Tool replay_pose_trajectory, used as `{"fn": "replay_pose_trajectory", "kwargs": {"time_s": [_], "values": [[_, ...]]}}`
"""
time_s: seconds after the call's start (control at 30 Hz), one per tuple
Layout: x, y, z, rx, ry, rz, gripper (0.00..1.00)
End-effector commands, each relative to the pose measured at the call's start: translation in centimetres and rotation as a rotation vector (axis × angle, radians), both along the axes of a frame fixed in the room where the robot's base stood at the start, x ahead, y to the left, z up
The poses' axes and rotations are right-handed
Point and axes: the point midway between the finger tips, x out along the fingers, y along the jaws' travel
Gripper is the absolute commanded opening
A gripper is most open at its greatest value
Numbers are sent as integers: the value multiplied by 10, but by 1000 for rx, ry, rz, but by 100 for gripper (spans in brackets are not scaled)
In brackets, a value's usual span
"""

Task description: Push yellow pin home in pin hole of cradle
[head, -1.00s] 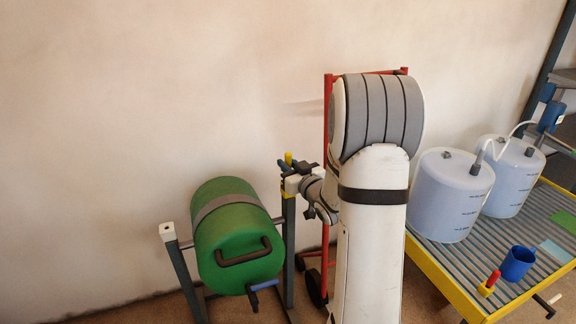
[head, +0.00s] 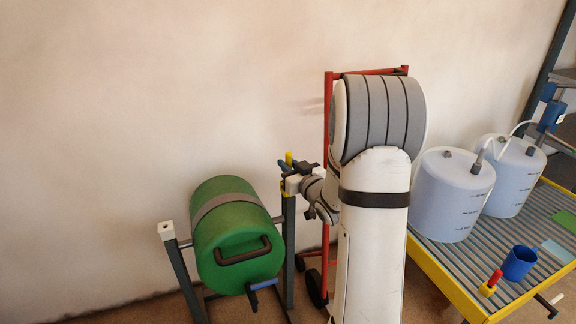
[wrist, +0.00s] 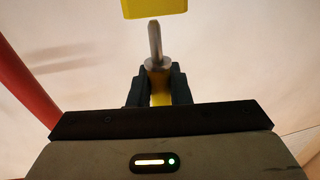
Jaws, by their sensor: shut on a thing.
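In the wrist view, a yellow pin (wrist: 159,88) with a grey metal shank is clamped between the dark fingers of my gripper (wrist: 158,90). Its bare shank points towards a yellow block (wrist: 153,8) at the top edge. The shank's tip shows just below the block in the picture; whether they touch I cannot tell. The hole itself is not visible. In the head view, my gripper (head: 298,171) is at the top of the cradle's right post (head: 289,235). The cradle bears a green drum (head: 235,232). Small yellow and blue parts there are too small to tell apart.
A red frame (head: 327,190) stands behind my arm, close to the gripper. At right, a yellow-edged slatted platform (head: 450,283) carries two white tanks (head: 453,195) (head: 514,175), a blue cup (head: 519,262) and a red-and-yellow piece (head: 491,283). The wall at left is bare.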

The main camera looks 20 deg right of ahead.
Motion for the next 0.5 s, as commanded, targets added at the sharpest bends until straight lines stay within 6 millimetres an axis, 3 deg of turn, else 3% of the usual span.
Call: {"fn": "replay_pose_trajectory", "kwargs": {"time_s": [0.5], "values": [[0, 0, -15, 0, 0, 0, 0]]}}
